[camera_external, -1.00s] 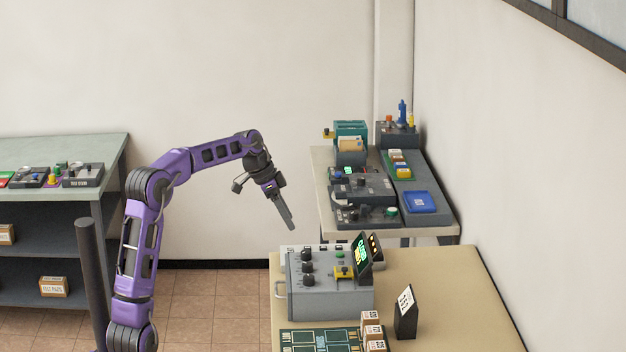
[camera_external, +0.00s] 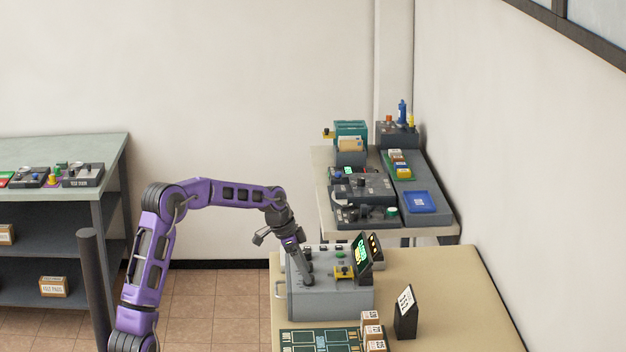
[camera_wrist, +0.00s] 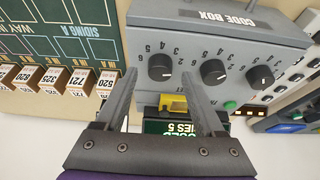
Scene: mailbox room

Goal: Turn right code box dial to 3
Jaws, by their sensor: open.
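The grey code box (camera_external: 328,300) stands on the tan table, with a row of black dials on top. In the wrist view the box (camera_wrist: 200,35) shows three dials: one nearest the green board (camera_wrist: 160,67), a middle one (camera_wrist: 213,72) and one farthest from it (camera_wrist: 260,77). Digits ring the dials; I cannot tell clearly which digit each points to. My gripper (camera_external: 308,282) is low over the box's near end. Its open fingers (camera_wrist: 159,74) straddle the dial nearest the board, one tip on each side; I cannot tell whether they touch it.
The green board (camera_wrist: 60,40) and several small numbered boxes (camera_wrist: 52,80) lie beside the code box. A tilted screen (camera_external: 362,250) and a yellow part (camera_external: 344,272) are close to the gripper. A dark label stand (camera_external: 406,315) is to the right.

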